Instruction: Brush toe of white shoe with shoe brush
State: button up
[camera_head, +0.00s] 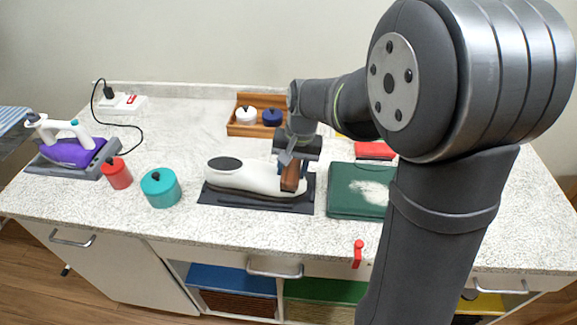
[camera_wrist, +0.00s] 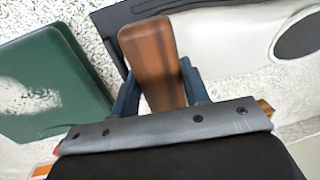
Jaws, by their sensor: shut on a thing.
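The white shoe (camera_head: 243,177) lies on a dark mat (camera_head: 225,201) in the middle of the counter, its dark opening to the left and its toe to the right. In the wrist view the shoe (camera_wrist: 225,40) is at the upper right. My gripper (camera_head: 291,160) is shut on the brown wooden shoe brush (camera_head: 291,177), which it holds at the toe end of the shoe. In the wrist view the brush (camera_wrist: 152,62) stands between the two fingers of my gripper (camera_wrist: 160,92). The brush's bristles are hidden, so I cannot tell whether they touch the toe.
A green board (camera_head: 345,204) with a white patch lies right of the mat. A wooden tray (camera_head: 236,129) with white and blue pots is behind. A teal pot (camera_head: 160,188), red pot (camera_head: 117,174) and purple iron (camera_head: 68,152) stand left. A red clip (camera_head: 358,254) is at the front edge.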

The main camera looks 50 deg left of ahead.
jog(key=shift+w, duration=0.1)
jog(key=shift+w+d+f, duration=0.2)
jog(key=shift+w+d, duration=0.65)
jog(key=shift+s+a, duration=0.85)
jog(key=shift+s, duration=0.1)
jog(key=shift+s+a+r, duration=0.2)
jog(key=shift+s+a, duration=0.35)
jog(key=shift+s, duration=0.05)
dwell(0.4)
